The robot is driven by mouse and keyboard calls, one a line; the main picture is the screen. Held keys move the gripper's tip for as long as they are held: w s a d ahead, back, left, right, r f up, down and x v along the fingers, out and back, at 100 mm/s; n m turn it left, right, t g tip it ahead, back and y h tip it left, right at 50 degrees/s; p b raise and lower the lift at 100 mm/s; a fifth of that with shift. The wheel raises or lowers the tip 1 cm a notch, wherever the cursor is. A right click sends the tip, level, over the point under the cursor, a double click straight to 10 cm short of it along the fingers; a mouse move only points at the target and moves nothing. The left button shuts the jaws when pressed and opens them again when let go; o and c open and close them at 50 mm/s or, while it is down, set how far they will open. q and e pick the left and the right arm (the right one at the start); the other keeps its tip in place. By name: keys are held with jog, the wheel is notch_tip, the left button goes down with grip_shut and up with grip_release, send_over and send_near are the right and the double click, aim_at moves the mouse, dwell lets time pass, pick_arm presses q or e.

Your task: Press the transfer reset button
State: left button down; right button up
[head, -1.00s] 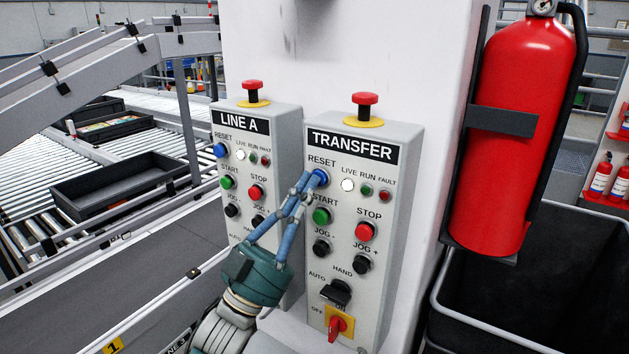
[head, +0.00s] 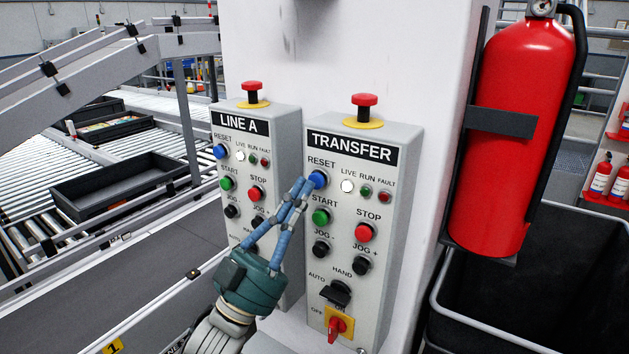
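The grey TRANSFER box (head: 385,225) stands on the right of two control boxes. Its blue reset button (head: 318,179) sits at the upper left, below the RESET label. My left gripper (head: 304,184) has blue fingers that come together at the tips, with nothing seen between them. The tips are just left of and slightly below the reset button, very close to it. I cannot tell whether they touch it. The button's face is mostly visible. My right gripper is out of view.
The LINE A box (head: 262,130) with its own blue reset button (head: 220,152) stands close on the left. A red emergency stop (head: 365,100) tops the TRANSFER box. A fire extinguisher (head: 505,150) and a dark bin (head: 540,280) are on the right.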

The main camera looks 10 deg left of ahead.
pick_arm(q)
jog(key=shift+s, duration=0.25)
jog(key=shift+a, duration=0.1)
jog(key=s, duration=0.1)
jog(key=s+a, duration=0.1)
jog(key=s, duration=0.2)
jog(key=shift+s+a, duration=0.35)
dwell(0.5)
